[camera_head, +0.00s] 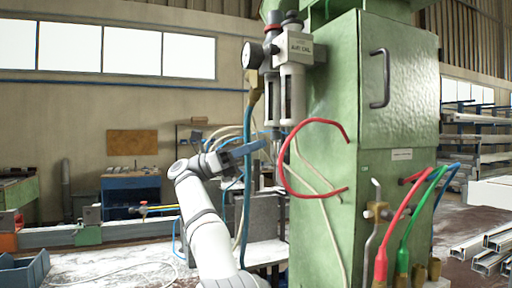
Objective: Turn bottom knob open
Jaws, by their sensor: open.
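The air unit (293,47) is a grey block with clear-dark bowls below it, mounted on the left side of the green cabinet (330,110). A round gauge (252,55) sticks out at its left. My gripper (262,150) is at the end of my white arm, just below the bowls. It is open, with a blue part on its left side. The bottom knob is not clearly seen; the area under the bowls is small and partly covered by my gripper. I cannot tell whether the gripper touches anything there.
A red hose (284,172) curves out in front of the cabinet, right of my gripper. A blue hose (246,190) hangs beside my arm. Red and green hoses (408,225) rise from fittings at lower right. A blue workbench (130,190) stands far back left.

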